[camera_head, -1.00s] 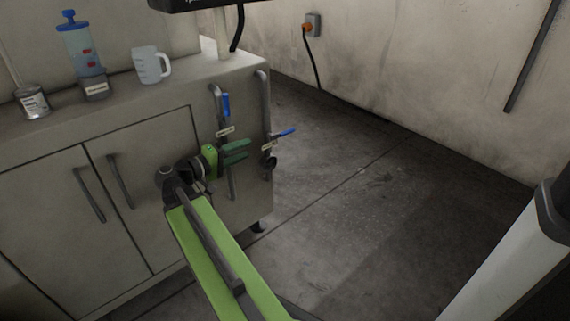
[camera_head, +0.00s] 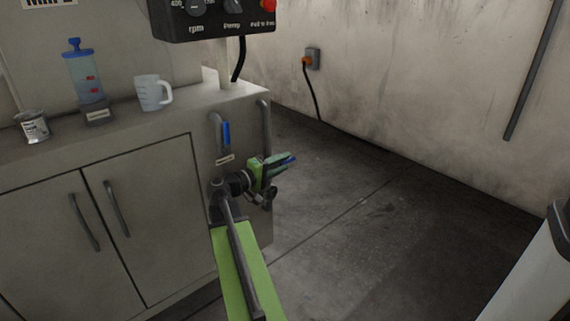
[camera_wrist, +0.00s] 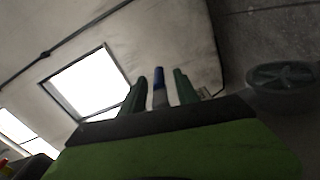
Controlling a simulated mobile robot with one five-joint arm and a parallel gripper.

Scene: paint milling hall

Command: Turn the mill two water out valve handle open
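Two blue-handled valves are on pipes at the right end of the grey cabinet. The left valve's blue handle (camera_head: 226,133) hangs upright, above a small label (camera_head: 225,160) too small to read. The right valve's blue handle (camera_head: 291,159) shows at my gripper (camera_head: 283,162), which mostly hides that valve and its label. In the wrist view this blue handle (camera_wrist: 159,86) stands between my two green fingers (camera_wrist: 159,92), with a gap visible on each side. My gripper is open around the handle. Which valve is the water out one cannot be read.
A control box (camera_head: 215,18) overhangs the cabinet (camera_head: 150,200). A blue-topped container (camera_head: 84,75), a measuring jug (camera_head: 150,93) and a can (camera_head: 33,127) stand on top. The floor (camera_head: 370,220) to the right is clear, up to the wall.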

